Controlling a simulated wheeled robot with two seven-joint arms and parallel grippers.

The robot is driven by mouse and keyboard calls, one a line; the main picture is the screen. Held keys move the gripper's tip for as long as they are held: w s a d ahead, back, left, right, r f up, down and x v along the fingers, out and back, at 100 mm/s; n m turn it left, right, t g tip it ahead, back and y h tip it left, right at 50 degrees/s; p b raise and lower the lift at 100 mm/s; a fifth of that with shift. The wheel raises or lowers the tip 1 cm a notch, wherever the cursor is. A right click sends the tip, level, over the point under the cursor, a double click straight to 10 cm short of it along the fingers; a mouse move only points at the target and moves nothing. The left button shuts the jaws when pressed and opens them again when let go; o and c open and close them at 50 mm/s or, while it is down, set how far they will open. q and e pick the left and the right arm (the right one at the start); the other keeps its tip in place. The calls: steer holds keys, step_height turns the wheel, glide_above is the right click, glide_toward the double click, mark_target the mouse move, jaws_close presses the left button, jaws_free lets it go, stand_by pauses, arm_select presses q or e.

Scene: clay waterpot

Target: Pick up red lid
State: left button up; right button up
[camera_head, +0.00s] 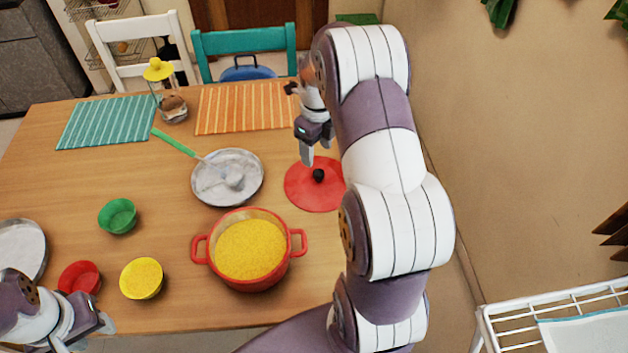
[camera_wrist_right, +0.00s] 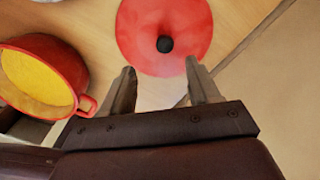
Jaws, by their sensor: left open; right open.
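The red lid (camera_head: 312,192) is a flat round disc with a black knob (camera_head: 319,174), lying on the table to the right of the grey plate. In the right wrist view the red lid (camera_wrist_right: 165,28) lies beyond my fingertips, with its knob (camera_wrist_right: 165,44) between their directions. My right gripper (camera_wrist_right: 160,80) is open and empty, apart from the knob. In the head view my right gripper (camera_head: 308,152) hangs over the lid's far side, and my arm covers the lid's right edge. My left gripper (camera_head: 98,330) is open at the lower left, near the red bowl.
A red pot (camera_head: 248,284) with yellow contents stands in front of the lid. A grey plate (camera_head: 210,190) with a green-handled ladle (camera_head: 176,143) lies left of it. Yellow (camera_head: 141,279), red (camera_head: 80,278) and green (camera_head: 117,216) bowls stand left. A glass jar (camera_head: 172,106) stands at the back.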

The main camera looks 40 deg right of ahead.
mark_target(319, 172)
steer(key=f, duration=1)
steer(key=shift+d+f, duration=0.25)
steer(key=shift+d, duration=0.15)
steer(key=shift+r, duration=0.1)
steer(key=shift+c, duration=0.2)
jaws_close()
steer(key=shift+r, duration=0.1)
